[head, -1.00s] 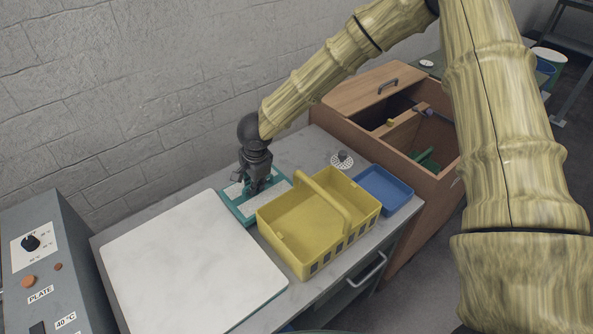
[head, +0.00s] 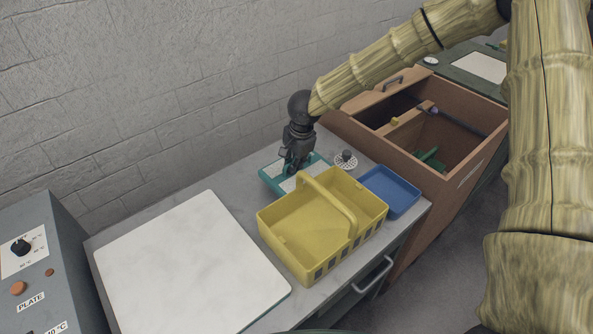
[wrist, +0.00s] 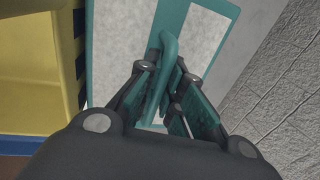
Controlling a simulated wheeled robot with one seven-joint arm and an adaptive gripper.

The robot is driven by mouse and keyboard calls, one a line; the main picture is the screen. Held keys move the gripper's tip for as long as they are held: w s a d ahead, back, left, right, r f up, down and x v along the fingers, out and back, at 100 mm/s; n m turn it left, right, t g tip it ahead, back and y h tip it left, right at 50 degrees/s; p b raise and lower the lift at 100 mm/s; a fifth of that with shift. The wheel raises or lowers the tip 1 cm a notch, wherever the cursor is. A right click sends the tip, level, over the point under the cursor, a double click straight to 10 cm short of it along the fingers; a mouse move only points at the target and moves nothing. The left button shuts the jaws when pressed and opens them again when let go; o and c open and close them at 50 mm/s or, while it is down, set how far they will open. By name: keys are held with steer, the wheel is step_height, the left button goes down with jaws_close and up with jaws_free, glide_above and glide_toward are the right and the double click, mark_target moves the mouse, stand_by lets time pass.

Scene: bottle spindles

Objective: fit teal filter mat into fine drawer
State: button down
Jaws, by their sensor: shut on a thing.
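The teal filter mat (head: 268,177), a teal frame with pale panels, is behind the yellow basket in the head view. It fills the upper middle of the wrist view (wrist: 175,18). My gripper (head: 292,170) is above its middle, pointing down. In the wrist view my gripper (wrist: 168,72) is shut on the mat's raised teal grip, which stands between the fingers. I cannot tell whether the mat touches the counter. A drawer front with a grey handle (head: 375,275) is under the counter; its inside is hidden and no label is readable.
The yellow basket (head: 283,236) with a raised handle stands close in front of the mat. A blue tray (head: 392,196) and a perforated disc (head: 346,162) are to the right. A white board (head: 190,265) covers the left counter. A brown partitioned chest (head: 440,170) stands beyond.

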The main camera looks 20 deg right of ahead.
steer(key=shift+d+f+b, duration=0.3)
steer(key=shift+f+b, duration=0.65)
steer(key=shift+b, duration=0.15)
steer(key=f+b, duration=0.2)
steer(key=b, duration=0.1)
steer(key=shift+a, duration=0.15)
steer(key=shift+r, duration=0.1)
steer(key=c, duration=1.9)
jaws_free()
steer(key=shift+c, duration=0.2)
steer(key=o, duration=0.4)
